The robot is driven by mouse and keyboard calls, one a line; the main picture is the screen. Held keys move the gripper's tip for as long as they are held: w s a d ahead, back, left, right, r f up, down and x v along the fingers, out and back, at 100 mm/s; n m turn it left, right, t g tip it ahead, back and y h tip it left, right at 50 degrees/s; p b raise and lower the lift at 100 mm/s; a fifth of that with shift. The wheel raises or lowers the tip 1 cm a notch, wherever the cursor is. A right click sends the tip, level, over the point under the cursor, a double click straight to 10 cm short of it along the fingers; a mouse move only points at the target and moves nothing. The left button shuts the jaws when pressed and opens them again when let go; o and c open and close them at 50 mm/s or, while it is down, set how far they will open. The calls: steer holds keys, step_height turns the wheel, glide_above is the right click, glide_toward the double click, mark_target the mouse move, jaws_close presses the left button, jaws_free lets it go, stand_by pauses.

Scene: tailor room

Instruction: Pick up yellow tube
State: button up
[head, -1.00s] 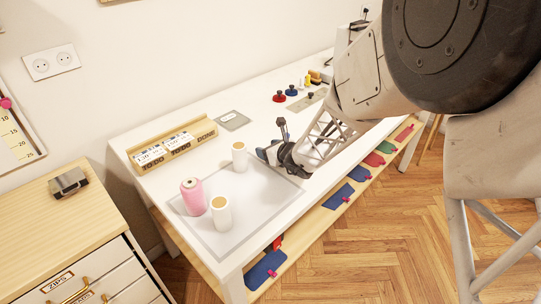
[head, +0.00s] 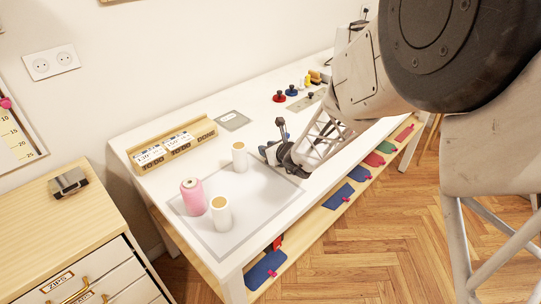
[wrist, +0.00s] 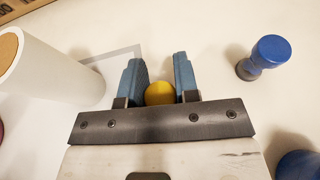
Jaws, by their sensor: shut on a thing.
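The yellow tube (wrist: 160,93) shows in the wrist view as a round yellow end between the two blue fingers of my gripper (wrist: 157,70). The fingers are shut on it. Its lower part is hidden behind the gripper's dark front plate. In the head view my gripper (head: 267,152) is low over the white table, by the right corner of the grey-bordered mat. I cannot make out the tube there, and whether it touches the table is unclear.
A wooden rack (head: 172,146) is behind. A blue-topped piece (wrist: 267,52) stands right of my gripper. Red (head: 279,97) and blue (head: 291,91) knobs stand farther back.

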steer(key=shift+r, duration=0.1)
steer(key=shift+r, duration=0.8)
step_height(320, 180, up, 2)
steer(key=s+d, duration=0.1)
steer(key=s, duration=0.4)
steer(key=s+d, duration=0.1)
steer(key=s, duration=0.4)
steer(key=s+d+r, duration=0.1)
steer(key=s+d, duration=0.1)
steer(key=s, duration=0.3)
steer(key=shift+s+r, duration=0.1)
steer(key=shift+s, duration=0.15)
